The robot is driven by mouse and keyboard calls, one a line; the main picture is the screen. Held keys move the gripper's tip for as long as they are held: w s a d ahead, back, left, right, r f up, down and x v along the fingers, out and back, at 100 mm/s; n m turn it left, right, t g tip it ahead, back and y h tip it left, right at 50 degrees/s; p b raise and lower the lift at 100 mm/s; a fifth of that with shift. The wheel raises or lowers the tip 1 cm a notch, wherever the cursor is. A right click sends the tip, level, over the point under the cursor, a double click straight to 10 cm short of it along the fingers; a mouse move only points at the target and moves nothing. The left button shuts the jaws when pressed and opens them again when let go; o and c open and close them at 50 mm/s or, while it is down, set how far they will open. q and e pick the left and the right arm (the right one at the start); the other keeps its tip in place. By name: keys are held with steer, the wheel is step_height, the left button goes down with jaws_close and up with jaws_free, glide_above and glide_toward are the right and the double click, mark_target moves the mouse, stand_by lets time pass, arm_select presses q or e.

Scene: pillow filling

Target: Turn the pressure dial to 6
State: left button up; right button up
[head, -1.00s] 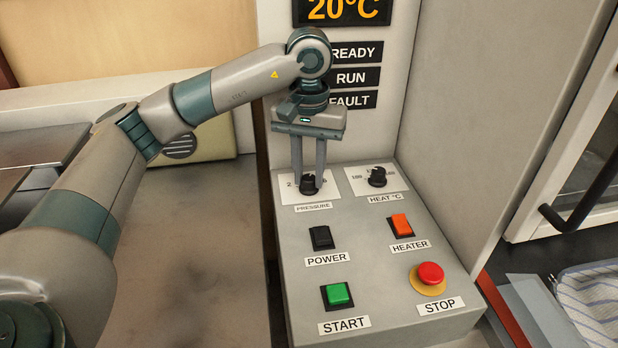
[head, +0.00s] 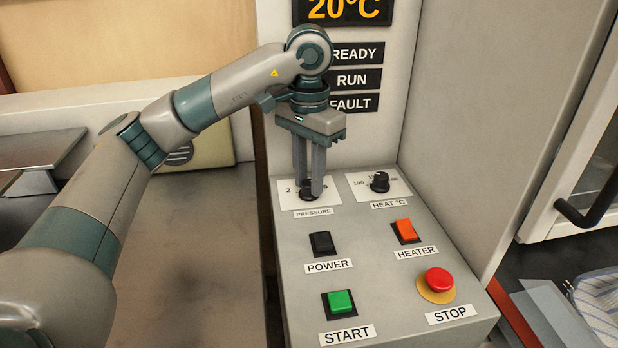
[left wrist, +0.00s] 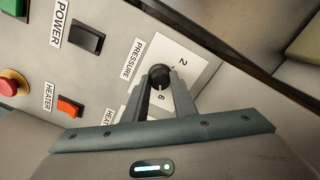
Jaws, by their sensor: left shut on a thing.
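The black pressure dial (head: 308,195) sits on its white scale plate at the back left of the control panel (head: 290,265). My left gripper (head: 309,190) points down from above and is shut on the dial, one finger on each side. In the left wrist view the dial (left wrist: 158,73) is between the fingertips (left wrist: 160,79). A light pointer mark on it seems to face the 6 on the plate; the 2 is also readable. The fingers hide part of the scale. My right gripper is not in view.
The heat dial (head: 380,181) is close on the right. In front are the black power switch (head: 321,242), orange heater switch (head: 405,230), green start button (head: 341,302) and red stop button (head: 438,281). The upright display panel (head: 390,110) stands behind the gripper.

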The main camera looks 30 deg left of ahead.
mark_target(309, 182)
arm_select(q)
steer(key=o, duration=1)
steer(key=shift+o, duration=0.2)
steer(key=shift+r, duration=0.1)
step_height(309, 182, up, 17)
steer(key=p, duration=0.3)
steer(key=shift+r, duration=0.15)
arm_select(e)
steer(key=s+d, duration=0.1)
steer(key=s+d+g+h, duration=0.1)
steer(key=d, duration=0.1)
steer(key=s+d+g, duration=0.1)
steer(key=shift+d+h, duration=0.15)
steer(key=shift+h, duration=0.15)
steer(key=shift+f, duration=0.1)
